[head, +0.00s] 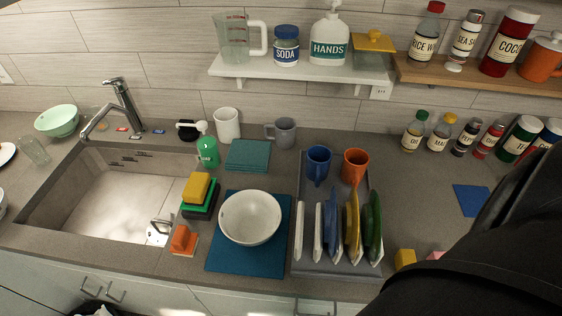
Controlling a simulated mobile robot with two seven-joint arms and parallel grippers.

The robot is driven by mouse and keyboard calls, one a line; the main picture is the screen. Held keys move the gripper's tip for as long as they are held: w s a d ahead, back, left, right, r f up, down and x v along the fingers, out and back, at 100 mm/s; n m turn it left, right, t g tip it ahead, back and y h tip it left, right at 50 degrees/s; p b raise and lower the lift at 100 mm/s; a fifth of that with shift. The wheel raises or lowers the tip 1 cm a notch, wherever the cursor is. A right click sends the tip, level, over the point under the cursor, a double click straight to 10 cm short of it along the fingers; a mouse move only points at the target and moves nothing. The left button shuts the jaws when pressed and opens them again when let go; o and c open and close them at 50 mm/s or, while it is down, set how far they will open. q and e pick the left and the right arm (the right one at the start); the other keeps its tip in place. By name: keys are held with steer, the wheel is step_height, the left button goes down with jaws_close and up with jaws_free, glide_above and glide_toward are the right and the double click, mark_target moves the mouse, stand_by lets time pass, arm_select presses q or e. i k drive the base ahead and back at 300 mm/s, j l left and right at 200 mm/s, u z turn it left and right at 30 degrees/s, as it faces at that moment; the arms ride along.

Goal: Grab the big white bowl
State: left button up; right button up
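The big white bowl (250,218) stands upright on a teal mat (222,262) on the counter, between the sink and the dish rack. It looks empty and nothing covers it. One of my arms, dark and large, fills the lower right of the head view, well to the right of the bowl. Its gripper does not show. My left gripper is not in view either.
A dish rack (312,265) with upright plates stands close to the bowl's right. Shelves with bottles hang above.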

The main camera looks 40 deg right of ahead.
mark_target(248, 218)
steer(key=z, duration=0.8)
